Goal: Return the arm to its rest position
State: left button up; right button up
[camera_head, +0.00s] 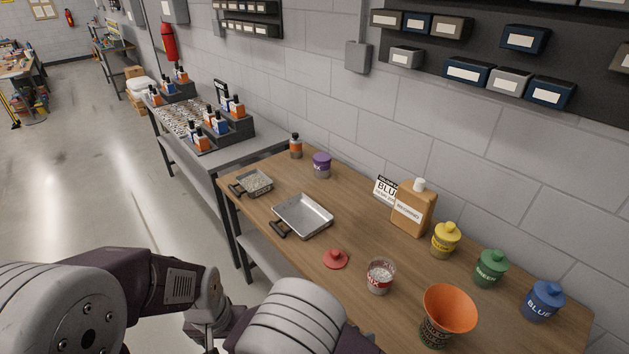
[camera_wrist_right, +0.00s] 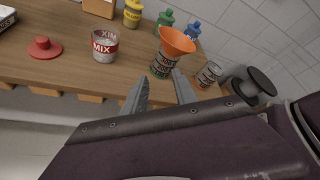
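My right gripper (camera_wrist_right: 161,88) shows in the right wrist view, with its two grey fingers apart and nothing between them. It is in front of the table's front edge, apart from the funnel can. In the head view, parts of my arms fill the bottom left and bottom middle; I make out no fingertips there. My left gripper is not seen. The wooden table (camera_head: 290,195) carries a MIX can (camera_head: 380,276) with pale contents, an orange funnel (camera_head: 449,308) set in a can, and a red lid (camera_head: 335,259).
A metal tray (camera_head: 303,216), a sieve (camera_head: 252,182), a purple jar (camera_head: 322,165), a brown jug (camera_head: 413,209), and yellow (camera_head: 445,240), green (camera_head: 490,268) and blue (camera_head: 543,301) jars stand on the table. Another can (camera_wrist_right: 208,74) stands right of the funnel. Floor (camera_head: 80,190) at left is clear.

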jog(key=s+d+f+m+g+y+b, duration=0.2)
jog(key=d+f+m+g+y, duration=0.15)
jog(key=m, duration=0.45)
jog(key=s+d+f+m+g+y+b, duration=0.2)
jog(key=s+d+f+m+g+y, duration=0.1)
jog(key=m+g, duration=0.3)
jog(key=w+d+m+t+y, duration=0.1)
jog(key=m+y, duration=0.1)
jog(key=m, duration=0.3)
jog(key=w+m+t+y+b, duration=0.1)
jog(key=w+m+t, duration=0.1)
jog(key=m, duration=0.4)
jog(key=w+d+m+t+y+b, duration=0.1)
jog(key=m+y, duration=0.1)
jog(key=m, duration=0.4)
jog(key=shift+w+d+t+y, duration=0.2)
jog(key=shift+d+t+y, duration=0.15)
jog(key=shift+d, duration=0.15)
